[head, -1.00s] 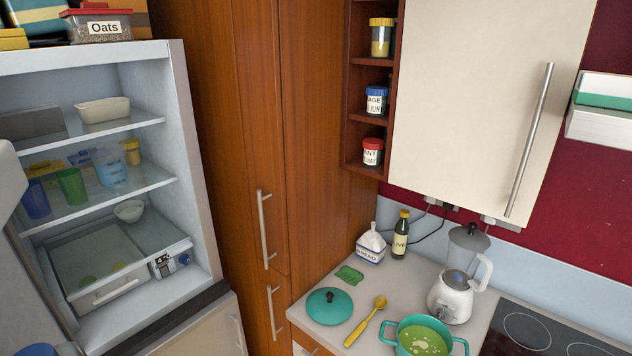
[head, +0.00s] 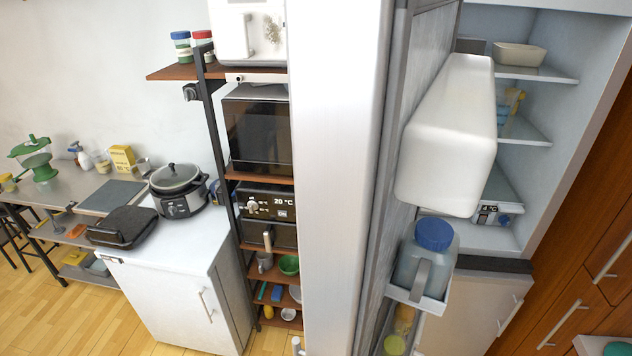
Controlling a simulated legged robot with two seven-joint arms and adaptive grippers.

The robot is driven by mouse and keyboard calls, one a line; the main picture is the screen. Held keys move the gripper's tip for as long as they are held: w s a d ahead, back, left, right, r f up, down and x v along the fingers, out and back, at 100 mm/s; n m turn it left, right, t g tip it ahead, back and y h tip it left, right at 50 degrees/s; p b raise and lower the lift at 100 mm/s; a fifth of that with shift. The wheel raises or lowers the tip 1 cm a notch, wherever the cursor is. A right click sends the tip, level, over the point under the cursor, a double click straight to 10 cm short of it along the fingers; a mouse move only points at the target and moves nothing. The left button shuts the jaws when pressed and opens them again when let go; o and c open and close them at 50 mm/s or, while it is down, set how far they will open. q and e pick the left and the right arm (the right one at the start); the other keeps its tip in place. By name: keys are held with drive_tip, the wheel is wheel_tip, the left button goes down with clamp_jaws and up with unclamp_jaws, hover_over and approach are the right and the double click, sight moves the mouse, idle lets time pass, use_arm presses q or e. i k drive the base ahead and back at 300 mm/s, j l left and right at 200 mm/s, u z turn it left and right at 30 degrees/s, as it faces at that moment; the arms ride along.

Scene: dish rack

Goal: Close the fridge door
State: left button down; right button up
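The fridge door (head: 340,180) stands open in the head view, seen nearly edge-on as a tall white panel near the middle. Its inner side faces right and carries a white bin (head: 447,137) and a lower shelf with a blue-capped jug (head: 425,262). The fridge interior (head: 560,110) is open to the right of the door, with shelves holding a cream dish (head: 519,55) and other items. Neither of my grippers is in view.
Left of the door is a rack (head: 212,130) with a microwave (head: 257,130). Further left, a white cabinet (head: 180,285) carries a slow cooker (head: 178,190). Wooden floor (head: 60,325) shows at lower left. Wooden cupboards (head: 590,230) stand at right.

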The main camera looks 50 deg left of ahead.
sight(388, 121)
drive_tip(key=k+j+u, duration=0.1)
drive_tip(key=j, duration=0.2)
drive_tip(key=k+j+u, duration=0.1)
drive_tip(key=j, duration=0.2)
drive_tip(key=k+j+u, duration=0.2)
drive_tip(key=j, duration=0.4)
drive_tip(key=k, duration=0.1)
